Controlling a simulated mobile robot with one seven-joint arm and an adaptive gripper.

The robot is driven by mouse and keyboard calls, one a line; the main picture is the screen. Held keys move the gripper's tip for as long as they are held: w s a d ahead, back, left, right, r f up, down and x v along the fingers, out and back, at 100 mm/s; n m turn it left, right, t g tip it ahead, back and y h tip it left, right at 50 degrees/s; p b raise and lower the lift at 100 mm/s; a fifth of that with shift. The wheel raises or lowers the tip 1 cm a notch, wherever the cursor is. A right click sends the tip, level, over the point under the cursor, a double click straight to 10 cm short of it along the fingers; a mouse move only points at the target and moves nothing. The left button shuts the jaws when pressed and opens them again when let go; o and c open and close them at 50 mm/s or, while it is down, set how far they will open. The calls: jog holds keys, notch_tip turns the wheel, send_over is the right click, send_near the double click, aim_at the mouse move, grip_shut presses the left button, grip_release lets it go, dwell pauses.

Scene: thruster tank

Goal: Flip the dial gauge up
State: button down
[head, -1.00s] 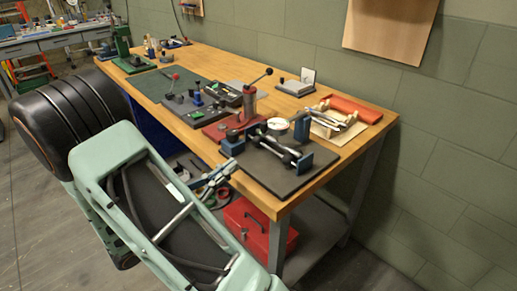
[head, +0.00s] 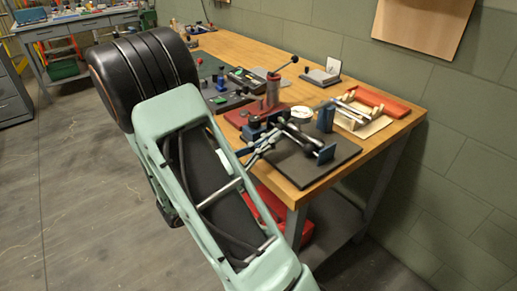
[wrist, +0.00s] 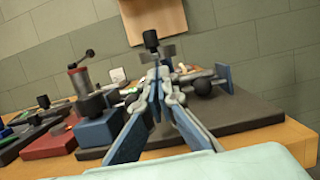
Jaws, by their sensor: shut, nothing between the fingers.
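The dial gauge (head: 301,114) shows a round white face in the head view. It sits on the bench-centre fixture with blue end blocks (head: 326,119) on a dark plate (head: 335,162). My gripper (head: 273,138) is at the front left of the fixture, just short of the gauge in the picture. Whether it touches anything is unclear. In the wrist view my gripper (wrist: 160,76) has its fingers together and empty, between the left blue block (wrist: 100,130) and the right blue block (wrist: 223,74). The gauge face cannot be made out there.
A red base with an upright cylinder and lever (head: 272,90) stands left of the fixture. A red tray (head: 383,102) and wooden rack lie behind it to the right. The wooden bench's front corner (head: 295,199) is close to my arm. A red toolbox sits below.

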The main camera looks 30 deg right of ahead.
jog(key=shift+x, duration=1.25)
